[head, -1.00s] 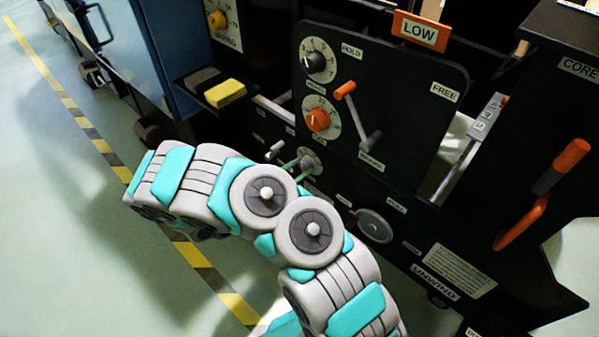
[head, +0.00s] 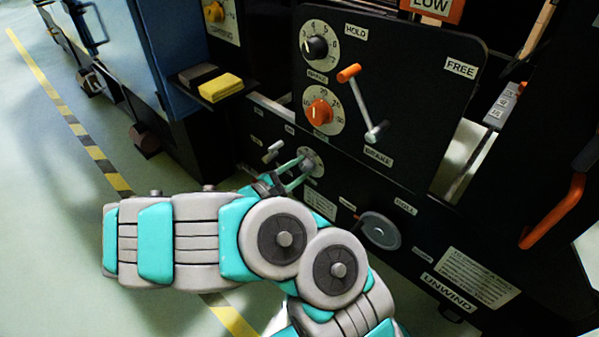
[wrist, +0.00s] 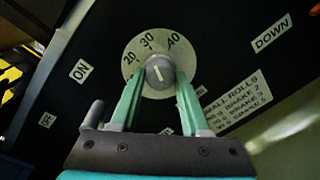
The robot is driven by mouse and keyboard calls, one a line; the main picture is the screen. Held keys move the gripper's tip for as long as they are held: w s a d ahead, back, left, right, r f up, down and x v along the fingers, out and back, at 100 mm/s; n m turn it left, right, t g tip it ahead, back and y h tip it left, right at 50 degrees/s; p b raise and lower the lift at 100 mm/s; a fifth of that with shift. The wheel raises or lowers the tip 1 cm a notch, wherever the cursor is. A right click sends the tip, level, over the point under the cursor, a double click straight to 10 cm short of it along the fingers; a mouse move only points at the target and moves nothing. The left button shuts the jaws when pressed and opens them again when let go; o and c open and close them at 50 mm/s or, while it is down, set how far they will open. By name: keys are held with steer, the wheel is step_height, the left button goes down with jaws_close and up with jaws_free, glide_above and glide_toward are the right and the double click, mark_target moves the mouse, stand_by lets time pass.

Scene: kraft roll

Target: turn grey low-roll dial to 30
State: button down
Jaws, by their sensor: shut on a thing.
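The grey low-roll dial (wrist: 158,74) is in the upper middle of the wrist view, on a pale round scale (wrist: 131,62) marked 20, 30 and 40. A light pointer line shows on the knob, tilted a little left of upright, roughly toward the 30. My gripper (wrist: 159,80) has its two green fingers on either side of the knob, shut on it. In the head view my gripper (head: 303,170) reaches the dial's scale (head: 316,160) on the lower black panel; the knob itself is mostly hidden there by the fingers.
An orange dial (head: 319,112) and a black dial (head: 315,47) sit above, beside a lever with an orange grip (head: 348,73). A small grey lever (wrist: 93,115) stands close left of my fingers. A round grey handle (head: 379,230) is at lower right.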

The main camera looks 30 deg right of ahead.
stand_by(0.4)
steer(key=shift+c, duration=1.9)
jaws_free()
steer(key=v, duration=0.7)
steer(key=shift+s+a+p, duration=0.2)
steer(key=shift+a+p, duration=0.15)
steer(key=shift+p, duration=0.1)
